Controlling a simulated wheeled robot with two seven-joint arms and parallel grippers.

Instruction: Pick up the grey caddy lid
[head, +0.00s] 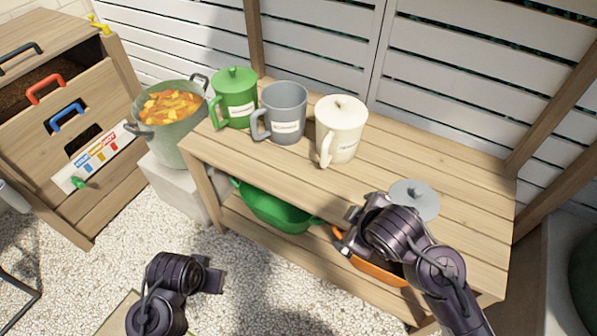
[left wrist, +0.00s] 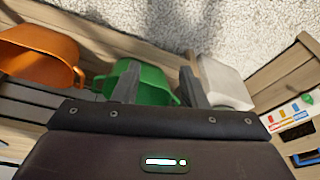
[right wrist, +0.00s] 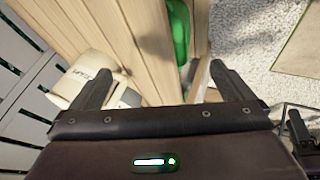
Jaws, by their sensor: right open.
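The grey caddy lid (head: 415,199) is a round disc with a small knob, lying on the right part of the wooden table top. Part of it is hidden by my right arm. My right gripper (head: 349,224) is open and empty at the table's front edge, to the left of the lid. In the right wrist view a pale grey patch shows behind one finger; I cannot tell whether it is the lid. My left gripper (head: 213,275) hangs low in front of the table, its fingers apart with nothing between them in the left wrist view (left wrist: 160,80).
On the table stand a lidded green caddy (head: 235,99), a grey caddy (head: 285,115) with no visible lid and a lidded cream caddy (head: 340,131). A green tub (head: 275,208) and an orange tub (head: 375,270) sit on the shelf below. A pot of orange pieces (head: 178,143) stands left.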

